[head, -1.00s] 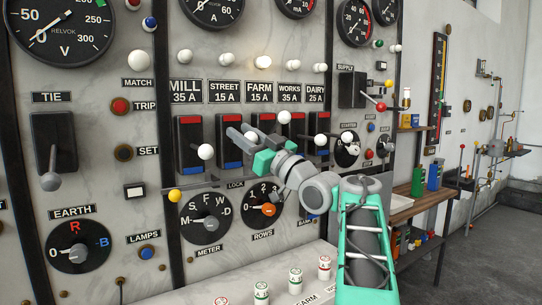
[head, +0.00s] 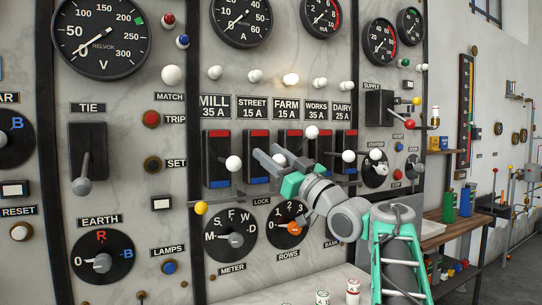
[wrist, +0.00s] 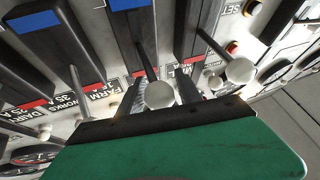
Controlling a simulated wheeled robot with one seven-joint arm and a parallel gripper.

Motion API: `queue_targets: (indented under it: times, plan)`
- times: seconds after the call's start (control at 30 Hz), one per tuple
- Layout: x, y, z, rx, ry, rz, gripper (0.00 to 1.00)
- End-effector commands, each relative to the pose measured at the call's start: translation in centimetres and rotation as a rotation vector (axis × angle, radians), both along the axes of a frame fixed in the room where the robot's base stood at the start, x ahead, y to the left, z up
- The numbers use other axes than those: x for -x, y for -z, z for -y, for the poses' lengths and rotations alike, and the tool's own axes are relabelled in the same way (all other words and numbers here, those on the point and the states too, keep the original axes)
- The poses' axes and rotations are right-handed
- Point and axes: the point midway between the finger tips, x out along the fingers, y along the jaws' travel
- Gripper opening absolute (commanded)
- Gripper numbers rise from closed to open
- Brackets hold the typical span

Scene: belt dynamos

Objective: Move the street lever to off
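The street lever's dark switch housing (head: 256,139), red at the top and blue at the bottom, stands under the STREET 15 A label (head: 252,107). My gripper (head: 268,153) is in front of it, its two grey fingers apart and covering much of the lever in the head view. In the wrist view, which looks upside down, a white ball knob on a dark stem (wrist: 160,95), apparently the street lever, lies between the fingers of my gripper (wrist: 160,100). Finger contact with the knob cannot be told.
The mill lever's white knob (head: 233,163) is close on the left, and also shows in the wrist view (wrist: 240,71). The farm lever's knob (head: 312,132) is close on the right, higher than its neighbours. A yellow knob (head: 201,208) sits by the LOCK rail below.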

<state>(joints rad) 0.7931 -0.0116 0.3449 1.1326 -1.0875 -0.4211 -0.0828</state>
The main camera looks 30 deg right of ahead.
Motion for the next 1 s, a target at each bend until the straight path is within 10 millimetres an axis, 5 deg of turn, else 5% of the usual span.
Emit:
queue_targets:
  times: [0.4,0.8,1.0]
  plan:
    - [0.3,0.1,0.1,0.001,0.002,0.002,0.53]
    - [6.1,3.3,2.3,0.0,0.004,0.001,0.53]
    - [6.6,3.5,2.3,0.0,0.001,0.001,0.53]
